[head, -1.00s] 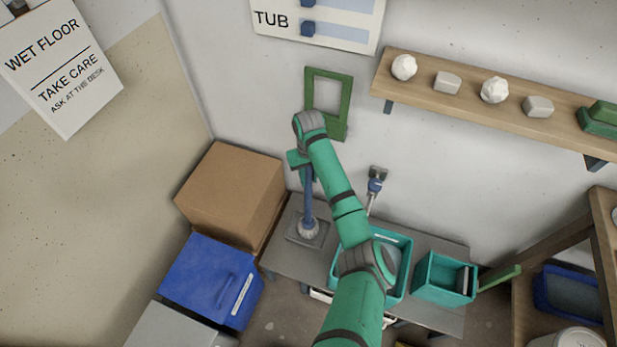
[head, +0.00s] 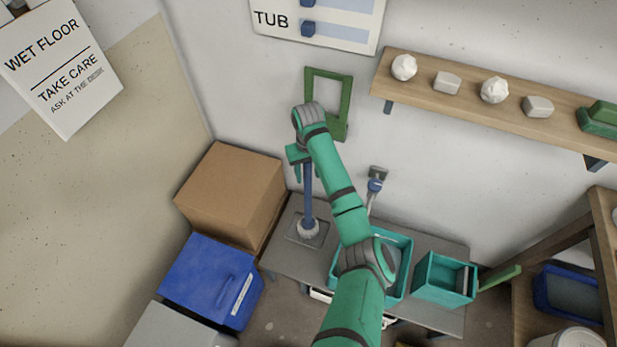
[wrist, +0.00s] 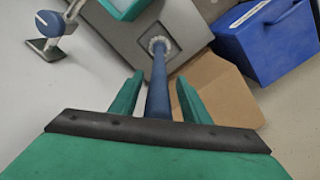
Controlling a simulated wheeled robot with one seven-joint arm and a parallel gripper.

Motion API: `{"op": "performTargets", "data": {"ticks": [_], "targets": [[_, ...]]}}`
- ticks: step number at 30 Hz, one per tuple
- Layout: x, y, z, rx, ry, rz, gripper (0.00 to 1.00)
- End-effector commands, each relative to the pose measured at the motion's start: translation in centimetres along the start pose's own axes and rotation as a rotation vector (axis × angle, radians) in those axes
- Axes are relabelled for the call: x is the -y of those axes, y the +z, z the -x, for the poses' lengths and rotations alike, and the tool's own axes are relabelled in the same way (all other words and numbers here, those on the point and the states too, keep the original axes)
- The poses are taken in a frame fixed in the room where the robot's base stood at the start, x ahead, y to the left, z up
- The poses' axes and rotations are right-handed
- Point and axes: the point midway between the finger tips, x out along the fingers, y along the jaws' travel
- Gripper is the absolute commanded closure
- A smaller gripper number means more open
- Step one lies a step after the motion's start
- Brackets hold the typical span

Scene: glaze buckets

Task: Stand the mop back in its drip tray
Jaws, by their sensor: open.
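The mop (head: 308,195) has a blue handle and a white round head. It stands upright, its head on the grey square drip tray (head: 292,238) at the left of the grey table. My gripper (head: 302,172) is at the top of the handle. In the wrist view the mop handle (wrist: 159,85) runs between the two green fingers of my gripper (wrist: 158,95), with gaps on both sides. The fingers are open. The mop head meets the tray at the far end of the handle. My arm hides part of the teal tub behind it.
A teal tub (head: 404,270) and a smaller teal bin (head: 436,282) stand right of the tray. A cardboard box (head: 230,195) and a blue box (head: 210,280) stand to the left. A green frame (head: 343,105) hangs on the wall behind my gripper. A shelf (head: 470,92) is at upper right.

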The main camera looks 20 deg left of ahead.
Motion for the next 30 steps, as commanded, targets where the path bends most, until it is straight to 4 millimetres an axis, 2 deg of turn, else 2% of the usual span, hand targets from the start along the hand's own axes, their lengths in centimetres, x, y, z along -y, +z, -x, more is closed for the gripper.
{"op": "performTargets", "data": {"ticks": [1, 9, 12, 19, 30], "targets": [[0.0, -0.1, 1.2, -0.004, 0.001, 0.001, 0.57], [-0.2, -0.1, 6.8, -0.005, 0.004, -0.001, 0.57], [-0.2, -0.1, 8.1, -0.004, 0.004, 0.0, 0.57], [-0.1, 0.0, 9.4, -0.001, 0.002, 0.0, 0.57], [-0.1, 0.0, 9.6, -0.001, 0.001, -0.001, 0.57]]}}
